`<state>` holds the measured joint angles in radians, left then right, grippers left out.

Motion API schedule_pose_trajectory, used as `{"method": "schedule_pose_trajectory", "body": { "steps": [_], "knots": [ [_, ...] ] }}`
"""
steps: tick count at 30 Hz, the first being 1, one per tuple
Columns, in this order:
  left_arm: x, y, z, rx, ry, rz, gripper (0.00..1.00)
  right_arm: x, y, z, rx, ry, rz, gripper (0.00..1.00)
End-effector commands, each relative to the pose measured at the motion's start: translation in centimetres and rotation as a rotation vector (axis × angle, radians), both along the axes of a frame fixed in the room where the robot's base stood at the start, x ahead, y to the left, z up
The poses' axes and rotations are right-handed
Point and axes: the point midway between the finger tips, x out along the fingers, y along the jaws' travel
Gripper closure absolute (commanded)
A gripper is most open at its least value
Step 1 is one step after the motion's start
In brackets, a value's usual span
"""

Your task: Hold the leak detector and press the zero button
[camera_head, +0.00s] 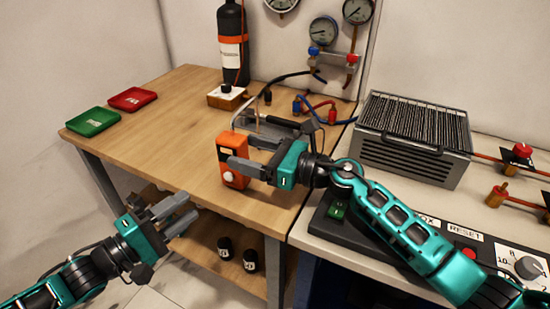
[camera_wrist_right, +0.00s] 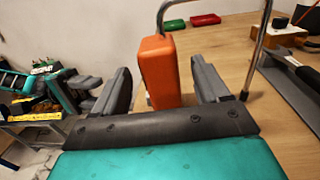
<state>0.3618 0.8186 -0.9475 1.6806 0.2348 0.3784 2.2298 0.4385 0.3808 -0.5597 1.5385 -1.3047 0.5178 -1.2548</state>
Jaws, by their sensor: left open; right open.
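The orange leak detector (camera_head: 233,160) stands upright near the front edge of the wooden table, with a dark screen and a round white button (camera_head: 230,177) on its face. My right gripper (camera_head: 241,152) is open, with its fingers around the detector's sides. In the right wrist view the detector (camera_wrist_right: 158,72) sits between the two open fingers (camera_wrist_right: 165,85), with gaps on both sides. My left gripper (camera_head: 185,210) is open and empty, in front of the table edge, lower left of the detector.
A green tray (camera_head: 93,121) and a red tray (camera_head: 133,98) lie at the back left. A black bottle (camera_head: 232,45) stands at the back. A finned metal box (camera_head: 415,138) is at right. The table's left middle is clear.

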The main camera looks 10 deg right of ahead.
Motion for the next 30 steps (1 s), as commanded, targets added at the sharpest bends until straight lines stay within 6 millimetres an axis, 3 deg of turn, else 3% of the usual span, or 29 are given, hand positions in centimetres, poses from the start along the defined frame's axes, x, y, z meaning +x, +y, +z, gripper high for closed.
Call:
{"method": "schedule_pose_trajectory", "body": {
  "steps": [7,20,30],
  "knots": [
    [0.0,0.0,0.0,0.0,0.0,0.0,0.57,1.9,3.0,0.0,0.001,0.0,0.0,0.26],
    [0.0,0.0,0.0,0.0,0.0,0.0,0.57,2.4,3.7,0.0,0.0,0.0,-0.001,0.26],
    [0.0,0.0,0.0,0.0,0.0,0.0,0.57,2.4,3.7,0.0,0.0,0.0,-0.001,0.57]
  ]
}}
